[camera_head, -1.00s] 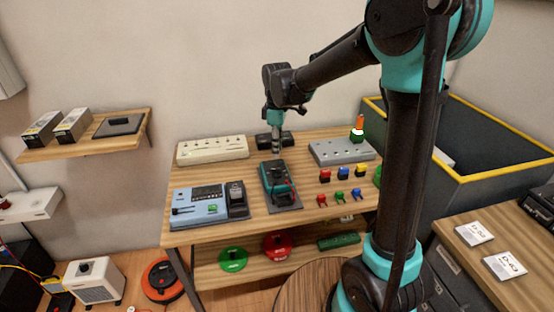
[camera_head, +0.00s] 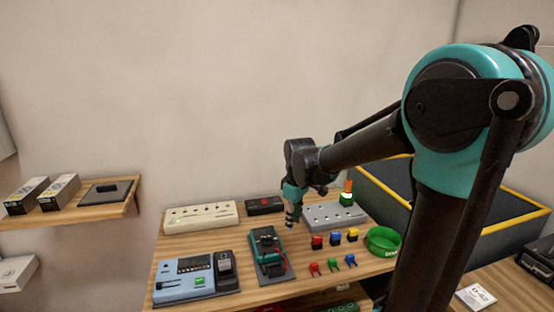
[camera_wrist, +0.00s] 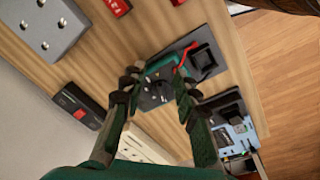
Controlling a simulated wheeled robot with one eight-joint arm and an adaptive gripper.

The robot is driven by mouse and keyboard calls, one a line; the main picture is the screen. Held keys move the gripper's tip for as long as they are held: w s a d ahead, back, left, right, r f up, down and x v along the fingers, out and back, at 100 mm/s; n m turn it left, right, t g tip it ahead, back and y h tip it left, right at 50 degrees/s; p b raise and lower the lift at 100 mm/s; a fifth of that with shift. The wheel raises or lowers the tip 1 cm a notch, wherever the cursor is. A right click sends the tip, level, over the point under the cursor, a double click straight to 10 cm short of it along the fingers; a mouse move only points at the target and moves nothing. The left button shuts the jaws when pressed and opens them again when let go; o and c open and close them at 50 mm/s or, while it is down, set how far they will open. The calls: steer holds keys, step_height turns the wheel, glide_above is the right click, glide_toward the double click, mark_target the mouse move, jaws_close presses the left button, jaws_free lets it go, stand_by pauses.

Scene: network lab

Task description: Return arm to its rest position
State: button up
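My arm (camera_head: 370,143) reaches from the right over the wooden workbench. My gripper (camera_head: 291,217) hangs above the bench, in the picture between the teal meter (camera_head: 265,243) and the grey socket strip (camera_head: 334,216). In the wrist view my gripper (camera_wrist: 158,92) has its two dark fingers spread well apart with nothing held between them. The teal meter (camera_wrist: 160,82) on its black stand shows beyond and below the fingertips, with a red lead beside it.
The bench also holds a light-blue device (camera_head: 187,284), a white strip (camera_head: 200,216), coloured connectors (camera_head: 335,239) and a green ring (camera_head: 383,255). A dark yellow-rimmed bin (camera_head: 500,225) stands behind right. A shelf (camera_head: 80,214) is at left. Space above the bench is open.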

steer(key=s+d+f+m+t, duration=0.1)
steer(key=s+d+f+m, duration=0.4)
steer(key=s+d+m, duration=0.1)
steer(key=s+d+f+m+t, duration=0.2)
steer(key=s+d+f+m, duration=0.3)
steer(key=s+d, duration=0.3)
steer(key=shift+s+d+m, duration=0.25)
steer(key=shift+s+m, duration=0.15)
steer(key=shift+s, duration=0.4)
